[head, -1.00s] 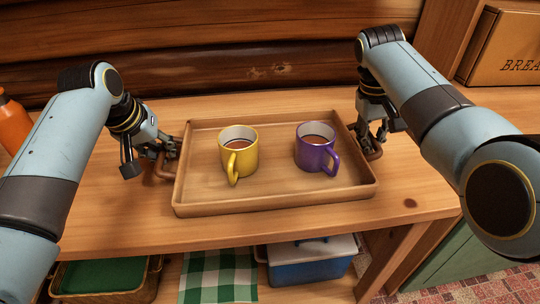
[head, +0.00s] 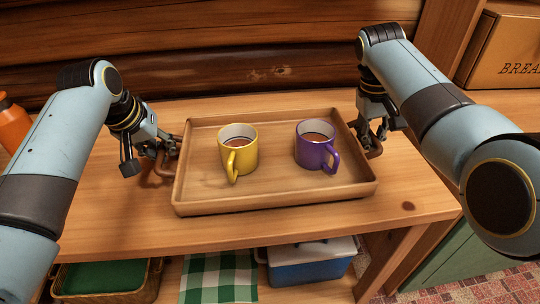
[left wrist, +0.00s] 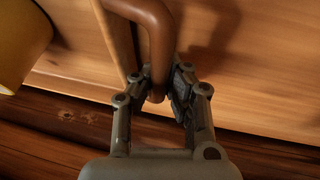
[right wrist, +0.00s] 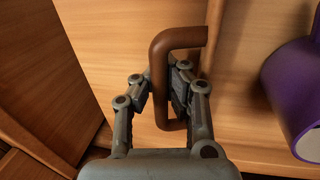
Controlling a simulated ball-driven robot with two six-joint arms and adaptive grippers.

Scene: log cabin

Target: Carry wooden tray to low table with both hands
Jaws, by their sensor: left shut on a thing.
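The wooden tray (head: 275,206) is at the middle of the head view, roughly level, just over the wooden counter. It holds a yellow mug (head: 238,152) on the left and a purple mug (head: 316,148) on the right, both upright with brown drink inside. My left gripper (head: 165,150) is shut on the tray's left brown handle, which shows between its fingers in the left wrist view (left wrist: 155,50). My right gripper (head: 372,140) is at the right handle; the right wrist view shows its pads closed on either side of that handle (right wrist: 160,85).
An orange bottle (head: 12,122) stands at the far left. A bread box (head: 510,50) is at the upper right. Below the counter (head: 110,225) are a basket (head: 105,285), a checked green cloth (head: 220,277) and a blue cooler (head: 308,268). A log wall is behind.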

